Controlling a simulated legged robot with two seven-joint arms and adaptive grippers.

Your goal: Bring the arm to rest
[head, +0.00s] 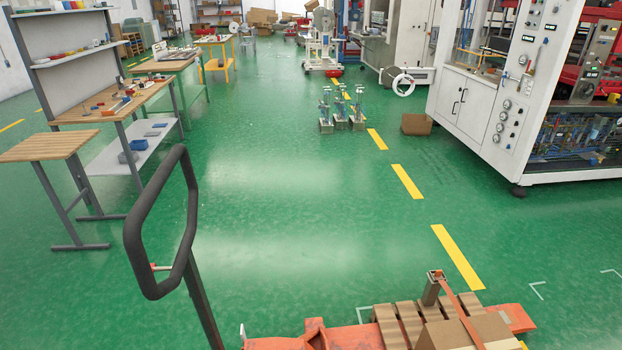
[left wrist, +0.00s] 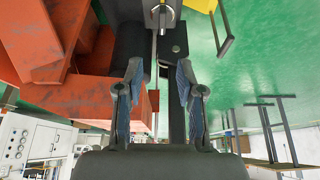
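My left gripper (left wrist: 159,72) shows in the left wrist view, with its two fingers apart and nothing held between them. Behind the gap between the fingers are a thin metal rod and a dark upright part (left wrist: 173,70); I cannot tell how far beyond the fingertips they are. Orange metal parts (left wrist: 40,45) fill the upper left of that view, close to the left finger. Neither arm shows in the head view. My right gripper is in neither view.
A black loop handle (head: 135,235) rises at the front left, by an orange pallet truck (head: 513,318) carrying a wooden pallet and cardboard. A wooden-topped table (head: 50,146) stands left, a white machine (head: 480,110) right. The green floor between is largely clear.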

